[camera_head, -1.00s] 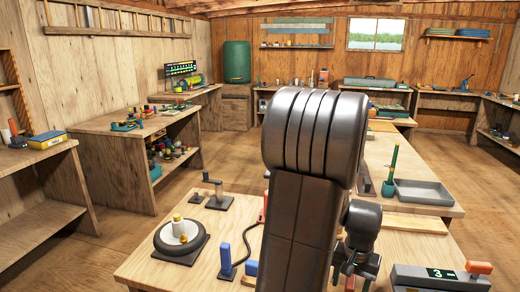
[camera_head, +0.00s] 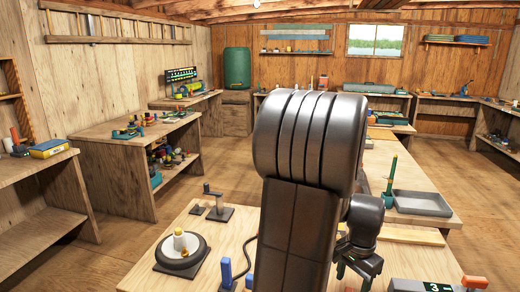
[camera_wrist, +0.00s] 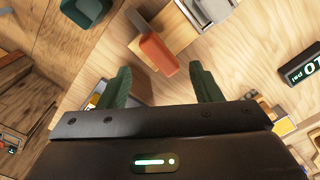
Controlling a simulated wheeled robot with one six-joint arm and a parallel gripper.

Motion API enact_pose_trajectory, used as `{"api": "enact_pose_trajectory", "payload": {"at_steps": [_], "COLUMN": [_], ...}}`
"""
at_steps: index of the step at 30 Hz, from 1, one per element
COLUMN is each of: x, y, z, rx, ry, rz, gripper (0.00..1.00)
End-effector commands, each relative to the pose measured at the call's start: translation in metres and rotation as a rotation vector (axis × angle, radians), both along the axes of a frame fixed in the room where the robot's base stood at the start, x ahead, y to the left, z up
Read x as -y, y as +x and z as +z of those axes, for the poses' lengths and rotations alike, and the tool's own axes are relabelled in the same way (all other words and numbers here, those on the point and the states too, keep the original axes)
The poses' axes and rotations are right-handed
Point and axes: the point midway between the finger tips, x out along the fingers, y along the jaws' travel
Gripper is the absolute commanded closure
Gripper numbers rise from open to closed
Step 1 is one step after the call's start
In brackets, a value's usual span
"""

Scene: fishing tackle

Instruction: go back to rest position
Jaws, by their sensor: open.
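My gripper (camera_head: 358,268) hangs over the workbench at the lower right of the head view, partly hidden by my dark arm link. In the wrist view my gripper (camera_wrist: 160,88) has its two green fingers spread wide apart. Nothing is held between them. An orange-red handle-like piece (camera_wrist: 155,52) shows beyond the gap between the fingertips; I cannot tell its exact distance.
A grey tray (camera_head: 422,203) and green cup (camera_head: 388,192) stand further back.

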Motion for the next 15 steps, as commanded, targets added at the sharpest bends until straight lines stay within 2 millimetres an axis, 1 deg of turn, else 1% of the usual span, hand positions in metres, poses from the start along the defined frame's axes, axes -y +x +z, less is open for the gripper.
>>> {"api": "enact_pose_trajectory", "payload": {"at_steps": [1,8,9,12,15], "x": [0.000,0.000,0.000,0.000,0.000], "y": [0.000,0.000,-0.001,-0.001,0.000], "z": [0.012,0.040,0.019,-0.003,-0.016], "rx": [0.001,0.001,-0.005,-0.003,-0.001], "ry": [-0.001,-0.001,0.003,0.001,0.001], "rz": [0.000,0.001,0.000,0.000,0.000], "gripper": [0.42,0.42,0.42,0.42,0.42]}}
